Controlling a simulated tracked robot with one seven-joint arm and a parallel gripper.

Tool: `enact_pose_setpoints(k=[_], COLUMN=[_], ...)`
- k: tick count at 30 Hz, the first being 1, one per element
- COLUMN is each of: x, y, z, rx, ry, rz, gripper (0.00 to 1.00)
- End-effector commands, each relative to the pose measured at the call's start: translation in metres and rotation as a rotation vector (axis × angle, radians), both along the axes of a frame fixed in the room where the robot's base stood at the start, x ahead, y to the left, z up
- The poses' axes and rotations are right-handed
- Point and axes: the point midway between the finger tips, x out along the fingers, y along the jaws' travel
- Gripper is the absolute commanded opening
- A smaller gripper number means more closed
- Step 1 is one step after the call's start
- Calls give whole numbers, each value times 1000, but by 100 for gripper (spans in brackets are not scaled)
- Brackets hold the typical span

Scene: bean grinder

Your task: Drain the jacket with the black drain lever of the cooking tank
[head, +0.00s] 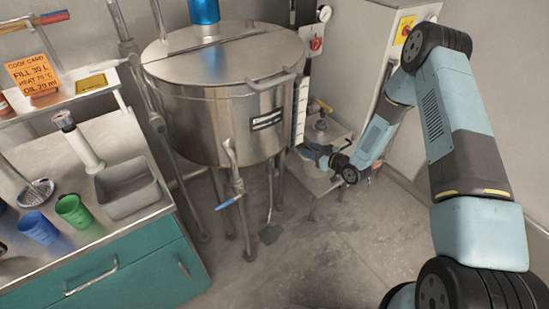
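The cooking tank (225,120) is a large round steel vessel on legs, with a flat lid and a bar handle, left of my arm. A thin rod hangs below its right side and ends in a dark flat piece (270,234) near the floor. I cannot tell whether this is the black drain lever. A blue-handled valve (228,202) sits on the pipe at the tank's front. My gripper (312,152) is right of the tank, over a low stand. It is small and dark here, and I cannot tell whether it holds anything.
A control cabinet (365,60) stands behind. At left is a teal counter (125,275) with a sink, a green cup (73,210) and a blue cup (38,228). Floor in front is clear.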

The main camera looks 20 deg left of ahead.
Motion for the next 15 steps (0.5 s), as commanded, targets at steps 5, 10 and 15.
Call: enact_pose_setpoints(k=[5,10,15], x=[-34,-58,-69], y=[15,23,25], z=[-43,-67,-76], rx=[117,204,243], ry=[1,-1,-4], rz=[31,44,48], gripper=[40,40,40])
